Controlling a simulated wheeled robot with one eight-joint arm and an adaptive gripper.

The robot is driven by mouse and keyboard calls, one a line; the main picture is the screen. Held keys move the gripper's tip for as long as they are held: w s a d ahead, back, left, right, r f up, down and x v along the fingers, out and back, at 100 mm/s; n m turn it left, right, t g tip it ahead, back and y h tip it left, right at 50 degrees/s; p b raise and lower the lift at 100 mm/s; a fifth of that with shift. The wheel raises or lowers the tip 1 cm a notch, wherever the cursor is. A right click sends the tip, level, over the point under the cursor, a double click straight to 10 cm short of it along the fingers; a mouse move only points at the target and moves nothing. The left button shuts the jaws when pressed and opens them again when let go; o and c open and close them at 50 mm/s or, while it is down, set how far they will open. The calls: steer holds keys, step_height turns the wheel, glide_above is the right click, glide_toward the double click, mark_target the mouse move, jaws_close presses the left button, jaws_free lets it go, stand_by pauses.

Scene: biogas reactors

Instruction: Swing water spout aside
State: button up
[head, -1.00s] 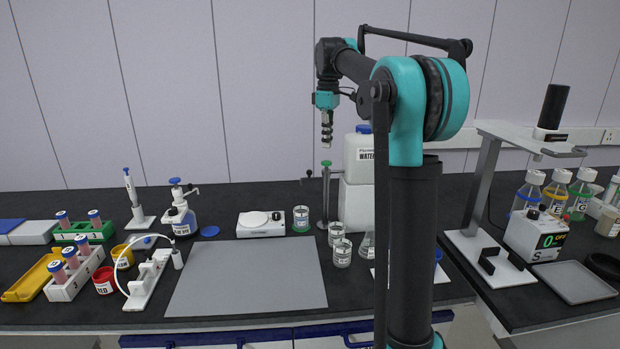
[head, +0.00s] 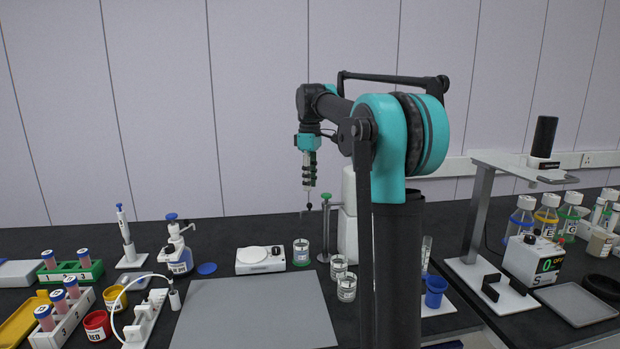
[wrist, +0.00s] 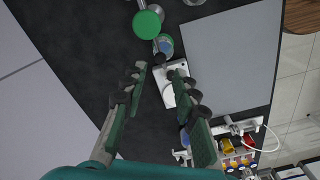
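The water spout (head: 326,197) is a grey post with a green cap and a short arm reaching left to a dark knob (head: 308,206). It stands beside the white water container (head: 348,225), partly hidden by my arm. In the wrist view the green cap (wrist: 147,25) is at the top, with the dark knob (wrist: 158,57) just beyond the fingertips. My gripper (head: 308,188) points down just above the knob. It is open, with a gap between its fingers (wrist: 157,70) and nothing in it. I cannot tell whether a fingertip touches the knob.
A green-banded jar (head: 301,252) stands below the spout arm. A white scale (head: 260,260) is to its left, and small glass jars (head: 346,287) are in front. A grey mat (head: 255,312) lies bare. A blue-capped dispenser bottle (head: 177,248) is further left.

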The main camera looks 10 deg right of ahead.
steer(key=shift+f, duration=3.85)
steer(key=shift+w, duration=0.1)
steer(key=shift+w+d, duration=0.1)
steer(key=shift+w, duration=0.15)
